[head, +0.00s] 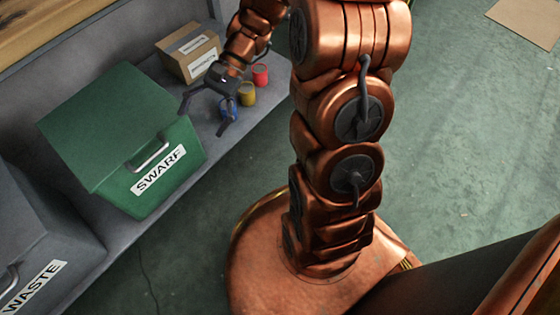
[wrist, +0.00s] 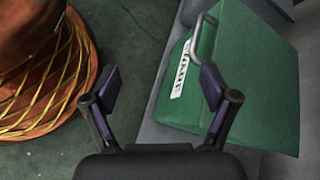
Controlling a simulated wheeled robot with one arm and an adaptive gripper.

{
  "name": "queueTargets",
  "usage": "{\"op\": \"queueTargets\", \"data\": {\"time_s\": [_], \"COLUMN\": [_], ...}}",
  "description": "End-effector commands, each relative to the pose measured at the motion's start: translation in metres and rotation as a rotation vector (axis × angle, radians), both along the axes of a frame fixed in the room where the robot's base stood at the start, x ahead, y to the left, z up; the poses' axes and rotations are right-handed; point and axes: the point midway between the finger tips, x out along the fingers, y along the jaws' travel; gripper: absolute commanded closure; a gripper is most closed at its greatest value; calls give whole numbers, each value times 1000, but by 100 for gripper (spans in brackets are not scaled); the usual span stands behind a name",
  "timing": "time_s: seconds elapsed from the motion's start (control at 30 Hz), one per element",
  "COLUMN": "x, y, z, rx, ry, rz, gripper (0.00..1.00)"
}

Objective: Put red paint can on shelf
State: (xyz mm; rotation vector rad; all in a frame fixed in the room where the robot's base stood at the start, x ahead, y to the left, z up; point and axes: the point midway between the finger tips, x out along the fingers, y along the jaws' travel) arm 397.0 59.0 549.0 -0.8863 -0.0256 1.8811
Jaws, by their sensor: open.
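A red paint can (head: 260,75) stands upright on the low grey shelf (head: 211,142) along the wall, at the far end of a short row of cans. My gripper (head: 204,120) is open and empty. In the head view it appears in front of the cans and to the right of the green bin. In the wrist view my gripper (wrist: 158,95) has its fingers spread, with floor and the green bin behind them. The red can does not show in the wrist view.
A yellow can (head: 247,95) and a blue can (head: 228,108) stand beside the red one. A cardboard box (head: 188,50) is behind them. A green SWARF bin (head: 125,140) and a grey WASTE bin (head: 40,245) stand along the shelf. Open floor lies right.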

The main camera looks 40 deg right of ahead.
Motion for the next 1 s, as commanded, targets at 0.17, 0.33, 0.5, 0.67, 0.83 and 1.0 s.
{"op": "queueTargets", "data": {"time_s": [0.17, 0.33, 0.5, 0.67, 0.83, 1.0], "x": [-48, -89, -128, -161, -188, -204], "y": [10, 9, 0, -14, -34, -50], "z": [12, 19, 24, 27, 31, 33], "rx": [-116, -227, -335, -438, -545, -615], "ry": [-61, -121, -181, -240, -306, -348], "rz": [171, 325, 475, 609, 736, 822], "gripper": [15, 15, 15, 15, 15, 15]}}
